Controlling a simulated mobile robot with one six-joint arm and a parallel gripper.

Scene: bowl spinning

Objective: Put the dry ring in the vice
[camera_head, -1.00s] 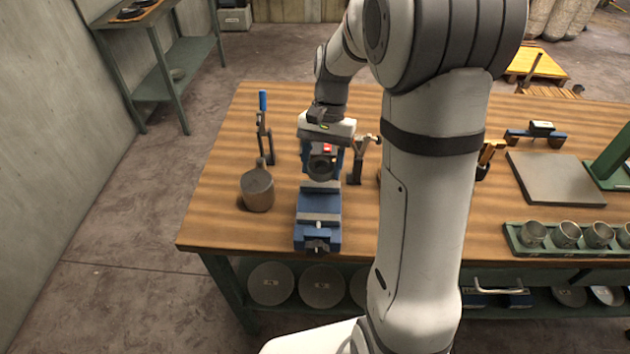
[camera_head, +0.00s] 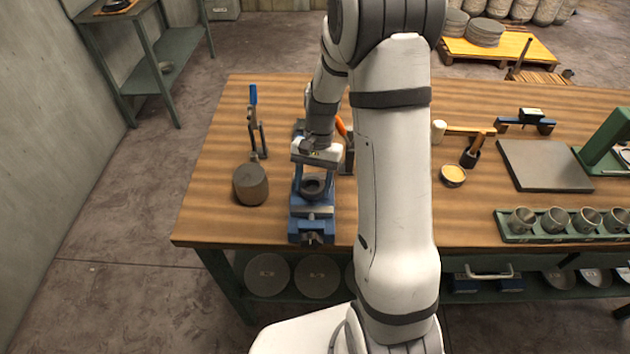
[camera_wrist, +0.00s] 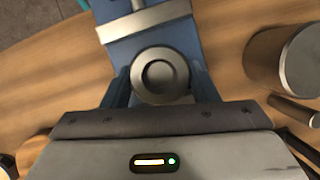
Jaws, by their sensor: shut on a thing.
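My gripper (camera_head: 315,192) is shut on the dark grey ring (camera_head: 314,184), with a blue finger on either side of it. It holds the ring over the blue vice (camera_head: 312,224), at the vice's far part. In the wrist view the ring (camera_wrist: 160,80) is held between the fingers with its round face and hollow centre turned to the camera. The vice (camera_wrist: 158,38) lies just beyond it there, with a pale metal jaw bar near the ring. I cannot tell whether ring and vice touch; the fingers and wrist hide the vice's far part.
A grey cylinder (camera_head: 250,185) stands close left of the vice, with a blue-handled clamp (camera_head: 254,125) behind it. An orange-handled clamp (camera_head: 343,128) stands right behind my gripper. A green tray of cups (camera_head: 510,236) is at the right. The table's left front is clear.

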